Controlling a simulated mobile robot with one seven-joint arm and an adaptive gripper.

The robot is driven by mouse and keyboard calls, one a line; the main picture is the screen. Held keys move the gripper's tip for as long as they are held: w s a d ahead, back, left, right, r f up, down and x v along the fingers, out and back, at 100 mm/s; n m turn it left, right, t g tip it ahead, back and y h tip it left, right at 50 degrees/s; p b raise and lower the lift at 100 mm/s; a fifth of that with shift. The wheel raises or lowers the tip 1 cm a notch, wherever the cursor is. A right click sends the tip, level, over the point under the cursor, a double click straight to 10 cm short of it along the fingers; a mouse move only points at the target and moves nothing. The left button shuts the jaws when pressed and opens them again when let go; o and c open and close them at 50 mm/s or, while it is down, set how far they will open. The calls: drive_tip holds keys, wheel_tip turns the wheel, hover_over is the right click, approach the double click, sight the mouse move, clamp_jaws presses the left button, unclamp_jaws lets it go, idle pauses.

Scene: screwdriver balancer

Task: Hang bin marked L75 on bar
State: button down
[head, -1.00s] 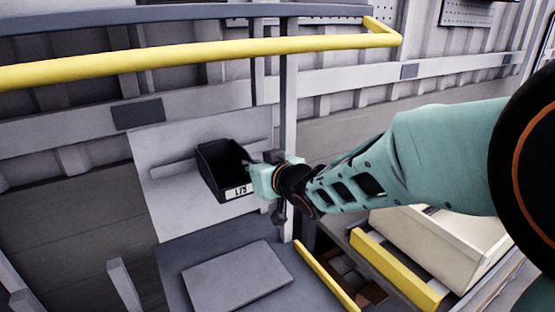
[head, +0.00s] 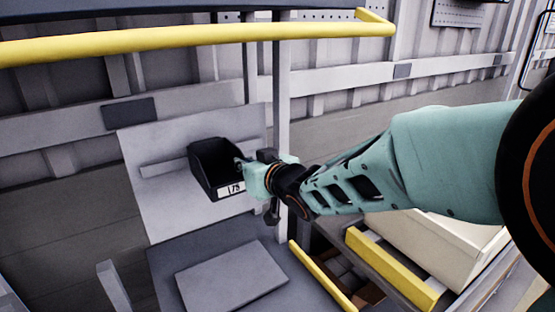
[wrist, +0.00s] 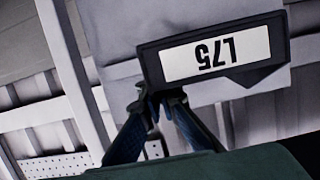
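The black bin (head: 205,172) has a white front label reading L75 (head: 232,189). It is in front of a light grey panel (head: 150,215). A grey bar (head: 160,169) runs across this panel, passing behind the bin. My gripper (head: 246,166) is at the bin's right front side. In the wrist view the label (wrist: 215,53) appears upside down, and my gripper's fingers (wrist: 157,98) are close together at the bin's front edge, seemingly shut on it. The bin's back is hidden, so I cannot tell whether it touches the bar.
A yellow rail (head: 180,38) crosses above the panel. A grey upright post (head: 282,100) stands just right of it. Below are a grey slab (head: 230,275) and yellow-edged trays (head: 390,268). The floor at left is clear.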

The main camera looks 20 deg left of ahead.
drive_tip(key=shift+w+a+r+t+b, duration=0.15)
drive_tip(key=shift+r+t+b, duration=0.2)
drive_tip(key=shift+b, duration=0.9)
drive_tip(key=shift+w+a, duration=0.25)
drive_tip(key=shift+a, duration=0.1)
idle(1.9)
